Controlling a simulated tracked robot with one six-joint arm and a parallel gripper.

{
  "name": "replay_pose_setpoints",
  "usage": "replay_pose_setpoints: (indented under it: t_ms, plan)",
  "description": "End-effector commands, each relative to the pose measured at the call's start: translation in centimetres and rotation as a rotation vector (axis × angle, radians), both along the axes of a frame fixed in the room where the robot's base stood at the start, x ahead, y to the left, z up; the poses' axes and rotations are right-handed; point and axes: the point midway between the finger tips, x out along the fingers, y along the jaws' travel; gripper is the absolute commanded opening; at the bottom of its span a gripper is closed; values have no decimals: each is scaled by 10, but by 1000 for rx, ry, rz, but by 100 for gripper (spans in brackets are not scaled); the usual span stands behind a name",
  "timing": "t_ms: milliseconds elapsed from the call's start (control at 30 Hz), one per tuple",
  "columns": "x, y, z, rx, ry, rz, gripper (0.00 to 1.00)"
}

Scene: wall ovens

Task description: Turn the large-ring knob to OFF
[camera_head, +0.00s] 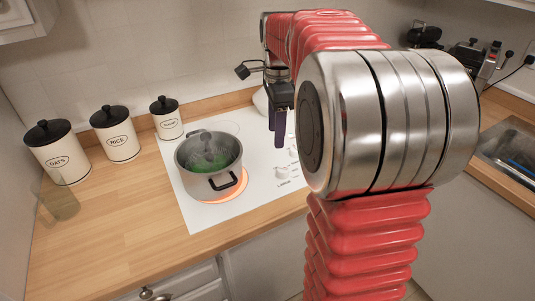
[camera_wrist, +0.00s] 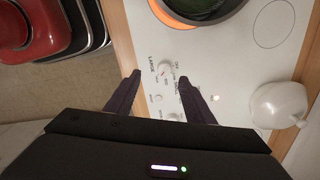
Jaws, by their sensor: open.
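The white cooktop (camera_head: 205,215) has a row of white knobs along its right side. The large-ring knob (camera_wrist: 164,70) sits beside the printed word LARGE in the wrist view. It also shows near that label in the head view (camera_head: 282,171). My gripper (camera_wrist: 159,82) is open and empty, its dark fingers spread on either side of the large-ring knob in the picture. In the head view my gripper (camera_head: 280,143) points down above the knob side of the cooktop. I cannot tell the exact gap to the knob or its pointer setting.
A lidded steel pot (camera_head: 208,168) with green contents stands on a ring glowing orange (camera_head: 232,194). A white rounded object (camera_wrist: 280,105) stands by the cooktop edge. Several canisters (camera_head: 57,152) stand at the left; a sink (camera_head: 507,152) is at the right.

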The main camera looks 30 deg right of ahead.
Motion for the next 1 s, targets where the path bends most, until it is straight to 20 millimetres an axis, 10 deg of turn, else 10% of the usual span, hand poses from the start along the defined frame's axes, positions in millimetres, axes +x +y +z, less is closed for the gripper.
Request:
replay_pose_setpoints:
  t_ms: [300,1000]
  plan:
    - [15,-39,-15,27,55,-259,49]
    - [14,-38,-45,29,59,-263,49]
